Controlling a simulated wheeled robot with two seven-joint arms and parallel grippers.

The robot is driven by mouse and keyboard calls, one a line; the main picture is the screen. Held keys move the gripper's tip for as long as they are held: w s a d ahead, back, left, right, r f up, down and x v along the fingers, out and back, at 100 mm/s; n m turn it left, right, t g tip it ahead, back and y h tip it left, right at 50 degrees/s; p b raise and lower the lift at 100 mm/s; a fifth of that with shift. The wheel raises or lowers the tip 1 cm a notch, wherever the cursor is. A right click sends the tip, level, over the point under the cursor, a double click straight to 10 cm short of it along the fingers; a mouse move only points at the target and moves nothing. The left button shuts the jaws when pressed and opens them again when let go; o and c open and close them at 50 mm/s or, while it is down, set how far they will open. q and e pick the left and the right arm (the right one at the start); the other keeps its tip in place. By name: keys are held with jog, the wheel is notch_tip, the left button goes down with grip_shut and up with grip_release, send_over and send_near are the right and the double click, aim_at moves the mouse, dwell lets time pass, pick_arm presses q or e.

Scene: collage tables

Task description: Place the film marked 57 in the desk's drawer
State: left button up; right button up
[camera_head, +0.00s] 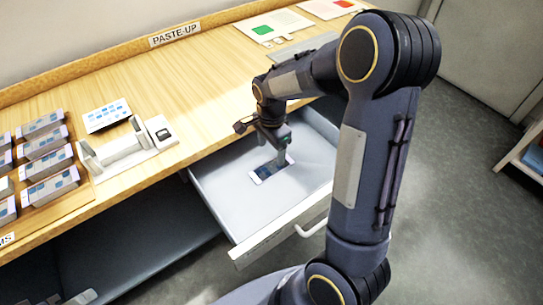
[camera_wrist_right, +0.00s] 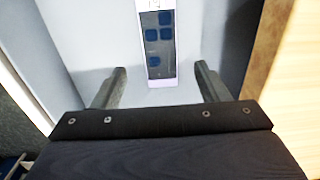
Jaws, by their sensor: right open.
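The desk's drawer (camera_head: 225,205) is pulled open below the desk top. A flat film with dark blue pictures and a pale border (camera_head: 262,174) lies on the drawer's floor; its number cannot be read. It also shows in the right wrist view (camera_wrist_right: 157,45), between and beyond the fingertips. My right gripper (camera_head: 281,158) reaches down into the drawer over the film's far end. In the right wrist view the gripper (camera_wrist_right: 160,80) is open, with its fingers apart on either side of the film's near end and nothing between them touching. My left gripper is not in view.
On the desk, several boxes (camera_head: 45,142) stand at the left, beside a sheet with blue pictures (camera_head: 107,116) and a white device (camera_head: 122,150). Cards with a green patch (camera_head: 262,30) lie at the back. My right arm covers part of the drawer's right side.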

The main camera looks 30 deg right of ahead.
jog(key=s+a+r+n+t+y, duration=0.35)
jog(key=s+r+n, duration=0.45)
jog(key=s+r, duration=0.4)
jog(key=s+a+n+t, duration=0.2)
jog(key=s+a+n, duration=0.2)
jog(key=s+n, duration=0.3)
jog(key=shift+s+a+r+n+p, duration=0.35)
jog(key=shift+s+r, duration=0.1)
jog(key=shift+s, duration=0.1)
